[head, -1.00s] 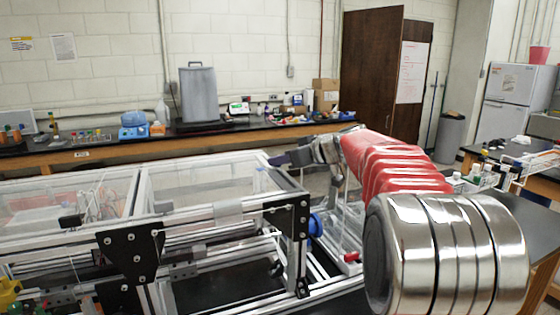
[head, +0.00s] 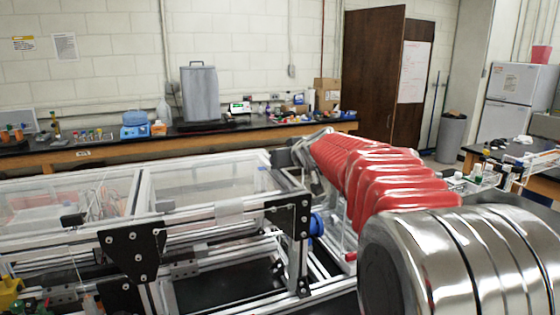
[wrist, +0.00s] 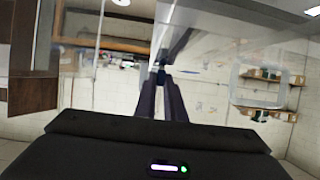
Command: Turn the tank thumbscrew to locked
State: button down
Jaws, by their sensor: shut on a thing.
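My gripper (wrist: 161,84) shows in the wrist view as two long dark fingers, close together and shut on a small dark thing (wrist: 161,72) at their tips. This is probably the tank thumbscrew, but it is too small to tell its turn or markings. Pale metal rails and a clear panel (wrist: 215,50) lie around and beyond the tips. In the head view the clear tank (head: 215,180) sits inside the extrusion frame (head: 225,208). My red-sleeved arm reaches to the frame's far right corner, where the gripper's fingertips and the thumbscrew cannot be made out.
A blue round part (head: 317,224) sits beside the frame's right post. Black corner plates (head: 130,253) and rails stand close to my arm. A bench (head: 100,152) with lab items runs along the back wall. A grey bin (head: 451,135) stands by the brown cabinet (head: 370,65).

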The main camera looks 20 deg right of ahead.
jog(key=shift+m+h, duration=0.3)
jog(key=c, duration=1.8)
grip_release()
jog(key=shift+c, duration=0.2)
jog(key=shift+s, duration=0.1)
jog(key=v, duration=1.3)
jog(key=shift+s+a, duration=0.1)
jog(key=shift+s, duration=0.2)
